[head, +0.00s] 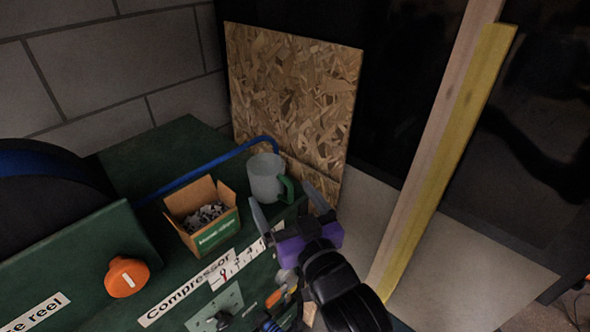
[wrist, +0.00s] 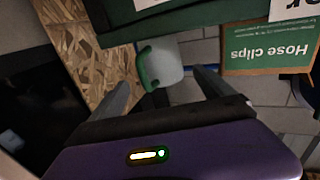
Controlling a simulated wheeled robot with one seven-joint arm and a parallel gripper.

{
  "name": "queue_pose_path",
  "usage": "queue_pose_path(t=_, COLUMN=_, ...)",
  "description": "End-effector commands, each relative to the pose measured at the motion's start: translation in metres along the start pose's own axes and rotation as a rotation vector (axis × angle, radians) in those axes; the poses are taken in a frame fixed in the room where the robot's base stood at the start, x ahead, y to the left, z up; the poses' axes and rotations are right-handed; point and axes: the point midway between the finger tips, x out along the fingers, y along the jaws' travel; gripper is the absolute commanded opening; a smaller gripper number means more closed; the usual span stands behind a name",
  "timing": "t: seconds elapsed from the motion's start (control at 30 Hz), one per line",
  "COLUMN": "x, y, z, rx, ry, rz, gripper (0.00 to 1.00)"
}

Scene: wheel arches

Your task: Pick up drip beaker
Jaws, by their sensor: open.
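The drip beaker (head: 265,178) is a pale grey cup with a green handle on its right side. It stands upright on the green compressor box near its right edge, in front of the chipboard. My gripper (head: 285,208) is open and empty, its two grey fingers pointing toward the beaker from the lower right. In the wrist view the beaker (wrist: 164,62) appears upside down, ahead of and between the open fingers (wrist: 160,85), with its green handle on the left. The fingers look apart from the beaker, though the exact gap is hard to judge.
An open cardboard box of hose clips (head: 205,215) stands just left of the beaker. A blue hose (head: 205,170) runs behind it. A chipboard panel (head: 295,95) leans behind the beaker. A wooden post with a yellow side (head: 445,150) stands to the right.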

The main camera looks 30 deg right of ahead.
Motion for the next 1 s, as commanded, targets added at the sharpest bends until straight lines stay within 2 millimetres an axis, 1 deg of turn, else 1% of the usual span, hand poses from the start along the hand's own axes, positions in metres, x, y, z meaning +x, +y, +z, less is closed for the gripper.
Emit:
queue_pose_path(t=0.37, x=0.038, y=-0.002, z=-0.006, rx=0.0, ry=0.001, rz=0.001, gripper=0.92)
queue_pose_path(t=0.5, x=0.059, y=-0.005, z=-0.009, rx=-0.002, ry=0.002, rz=0.001, gripper=0.92)
queue_pose_path(t=0.6, x=0.07, y=-0.005, z=-0.007, rx=-0.001, ry=0.001, rz=0.001, gripper=0.92)
queue_pose_path(t=0.73, x=0.076, y=-0.005, z=-0.006, rx=0.0, ry=0.001, rz=0.001, gripper=0.92)
queue_pose_path(t=0.93, x=0.076, y=-0.005, z=-0.005, rx=0.0, ry=0.001, rz=0.001, gripper=0.92)
queue_pose_path(t=1.0, x=0.076, y=-0.005, z=-0.005, rx=0.0, ry=0.001, rz=0.001, gripper=0.78)
